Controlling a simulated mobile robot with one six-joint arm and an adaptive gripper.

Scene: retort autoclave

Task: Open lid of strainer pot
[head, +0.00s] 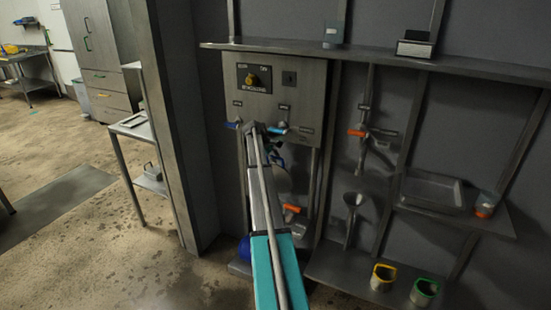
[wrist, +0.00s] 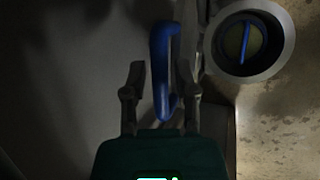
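In the wrist view my gripper (wrist: 160,80) is open. Its two dark fingers stand apart on either side of a blue curved handle (wrist: 162,60), with a visible gap to each; contact is not visible. To the right is a round metal rim (wrist: 284,62) with a blue ring and a blue bar across its inside. I cannot tell which part is the strainer pot's lid. In the head view my arm reaches to below the wall control panel (head: 290,100). It hides most of my gripper and the pot area; some blue shows beside the arm's end.
Pipes with a orange-handled valve (head: 357,133) and a funnel (head: 354,200) are right of the arm. A shelf (head: 500,212) holds a metal tray (head: 432,190). Yellow (head: 383,278) and green-rimmed (head: 424,291) cups stand lower. A pillar (head: 165,110) is left; open floor lies beyond.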

